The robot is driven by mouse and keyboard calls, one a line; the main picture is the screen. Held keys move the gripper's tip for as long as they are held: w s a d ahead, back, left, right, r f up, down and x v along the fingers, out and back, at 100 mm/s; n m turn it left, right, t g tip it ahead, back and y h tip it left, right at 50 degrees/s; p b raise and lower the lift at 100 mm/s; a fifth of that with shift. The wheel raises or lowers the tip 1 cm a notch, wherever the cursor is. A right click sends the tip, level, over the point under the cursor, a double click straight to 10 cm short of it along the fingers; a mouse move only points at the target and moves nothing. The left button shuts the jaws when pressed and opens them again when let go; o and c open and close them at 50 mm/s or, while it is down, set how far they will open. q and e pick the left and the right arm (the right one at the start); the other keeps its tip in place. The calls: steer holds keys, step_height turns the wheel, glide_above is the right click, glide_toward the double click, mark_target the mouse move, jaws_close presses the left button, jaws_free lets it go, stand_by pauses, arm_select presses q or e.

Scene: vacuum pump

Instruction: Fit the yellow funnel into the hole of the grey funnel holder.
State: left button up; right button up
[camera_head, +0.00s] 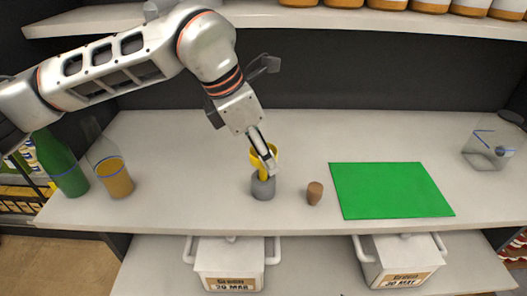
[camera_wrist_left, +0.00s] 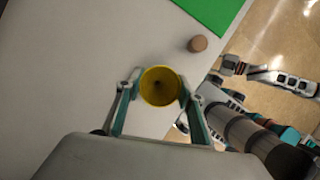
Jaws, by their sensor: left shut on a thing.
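The yellow funnel (camera_head: 264,170) is in my left gripper (camera_head: 268,160), which is shut on it. The funnel is upright, directly over the grey funnel holder (camera_head: 263,188) on the shelf. Its lower end meets the holder's top in the head view; I cannot tell how far it sits in the hole. In the left wrist view I look down into the funnel's round mouth (camera_wrist_left: 160,87), between the two fingers of my left gripper (camera_wrist_left: 158,88). The holder is hidden under it there. My right arm shows small at the right of that view; its jaw state is unclear.
A brown cork (camera_head: 314,193) stands just right of the holder, with a green mat (camera_head: 390,190) beyond it. A green bottle (camera_head: 62,165) and a flask of amber liquid (camera_head: 112,178) stand left. A clear glass vessel (camera_head: 490,145) stands far right.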

arm_select(q)
steer(key=shift+f+b, duration=1.05)
steer(key=shift+f, duration=0.7)
stand_by(0.8)
steer(key=o, duration=1.1)
steer(key=shift+c, duration=0.2)
steer(key=shift+r, duration=0.1)
steer(key=v, duration=1.2)
